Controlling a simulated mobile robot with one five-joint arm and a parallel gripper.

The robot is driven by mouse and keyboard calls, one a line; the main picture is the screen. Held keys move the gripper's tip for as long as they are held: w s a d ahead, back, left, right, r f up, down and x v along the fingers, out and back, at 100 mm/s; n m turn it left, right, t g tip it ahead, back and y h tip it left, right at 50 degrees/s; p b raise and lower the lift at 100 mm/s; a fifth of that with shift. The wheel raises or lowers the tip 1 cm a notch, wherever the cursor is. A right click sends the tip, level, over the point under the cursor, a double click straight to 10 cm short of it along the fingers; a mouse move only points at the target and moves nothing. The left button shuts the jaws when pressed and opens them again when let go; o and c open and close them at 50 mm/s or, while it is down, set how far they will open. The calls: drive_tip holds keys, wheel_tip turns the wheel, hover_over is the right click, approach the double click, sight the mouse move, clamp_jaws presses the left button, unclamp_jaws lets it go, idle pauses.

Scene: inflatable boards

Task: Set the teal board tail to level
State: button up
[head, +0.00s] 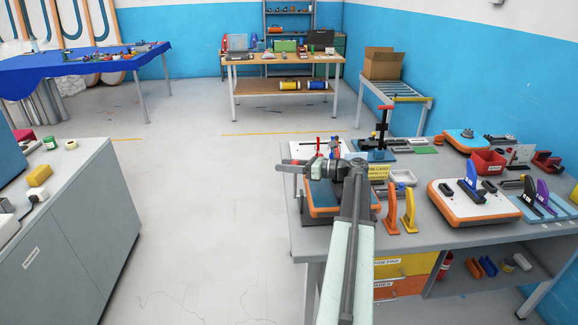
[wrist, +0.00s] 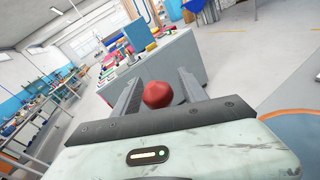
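A teal-blue board piece with an orange edge (head: 322,212) lies at the near left end of the right-hand workbench, partly hidden under my arm. Its curved orange edge also seems to show at the lower right of the wrist view (wrist: 296,112). Whether it is level cannot be told. My gripper (head: 298,166) is above this board and points left, its fingers apart. In the wrist view, a red rounded knob (wrist: 158,94) shows between the two fingers; contact with them cannot be told. A second board with a teal-blue top and orange edge (head: 461,139) lies at the bench's back right.
A white board with an orange edge (head: 450,205) carries a blue fin on the workbench. A red-handled press (head: 382,130) rises behind. A grey cabinet (head: 70,235) stands left, with clear floor between.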

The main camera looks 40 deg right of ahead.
drive_tip(key=p+v, duration=0.1)
drive_tip(key=v, duration=0.7)
idle(0.5)
